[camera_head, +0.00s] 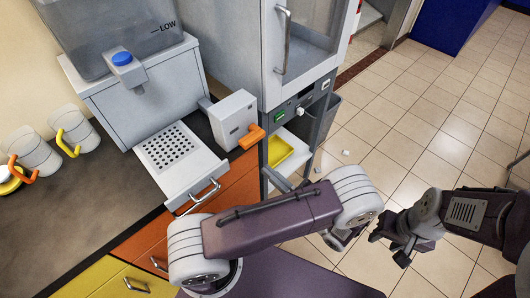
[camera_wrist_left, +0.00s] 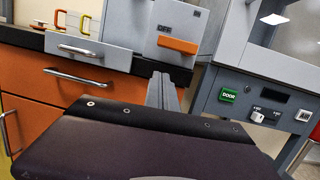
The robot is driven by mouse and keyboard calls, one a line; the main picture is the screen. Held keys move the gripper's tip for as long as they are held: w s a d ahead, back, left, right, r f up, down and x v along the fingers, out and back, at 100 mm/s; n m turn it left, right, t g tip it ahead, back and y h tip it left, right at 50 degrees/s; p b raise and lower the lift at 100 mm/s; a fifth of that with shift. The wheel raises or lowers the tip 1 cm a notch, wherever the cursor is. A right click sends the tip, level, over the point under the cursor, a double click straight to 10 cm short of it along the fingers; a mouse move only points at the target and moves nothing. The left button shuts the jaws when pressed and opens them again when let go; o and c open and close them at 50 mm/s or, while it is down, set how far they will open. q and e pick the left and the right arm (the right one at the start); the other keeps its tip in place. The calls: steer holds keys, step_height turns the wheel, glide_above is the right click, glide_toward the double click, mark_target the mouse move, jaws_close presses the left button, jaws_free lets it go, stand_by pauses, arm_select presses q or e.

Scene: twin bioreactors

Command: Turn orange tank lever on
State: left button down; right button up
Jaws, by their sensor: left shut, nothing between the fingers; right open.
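The orange lever (camera_head: 249,137) sticks out from the front of a grey box (camera_head: 233,112) beside the tank unit. In the left wrist view the lever (camera_wrist_left: 178,44) lies roughly horizontal, with an OFF marking above it on the box (camera_wrist_left: 190,18). My left gripper (camera_head: 268,173) is shut and empty, below and apart from the lever in the head view; its fingers (camera_wrist_left: 162,92) point toward the box's lower part in the wrist view. My left arm hides part of the gripper. My right gripper (camera_head: 391,246) is open and empty over the floor at right.
A tank (camera_head: 115,35) with a blue button stands on the counter behind a perforated drip tray (camera_head: 180,150). White mugs (camera_head: 75,130) stand at left. A glass-door cabinet with a green DOOR button (camera_wrist_left: 228,95) stands right of the lever.

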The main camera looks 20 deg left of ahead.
mark_target(248, 135)
arm_select(q)
steer(key=shift+m+t, duration=0.6)
steer(key=shift+t, duration=0.1)
steer(key=a, duration=0.2)
steer(key=w+a, duration=0.1)
steer(key=a, duration=0.2)
steer(key=a+b, duration=0.1)
steer(key=a, duration=0.1)
steer(key=shift+w+a+f, duration=0.2)
steer(key=shift+w, duration=0.2)
steer(key=shift+w+a+r, duration=0.1)
steer(key=shift+r, duration=1.9)
arm_select(e)
steer(key=shift+s+a+f, duration=0.15)
steer(key=shift+s+f, duration=0.25)
steer(key=shift+f, duration=0.2)
arm_select(q)
steer(key=shift+p, duration=0.3)
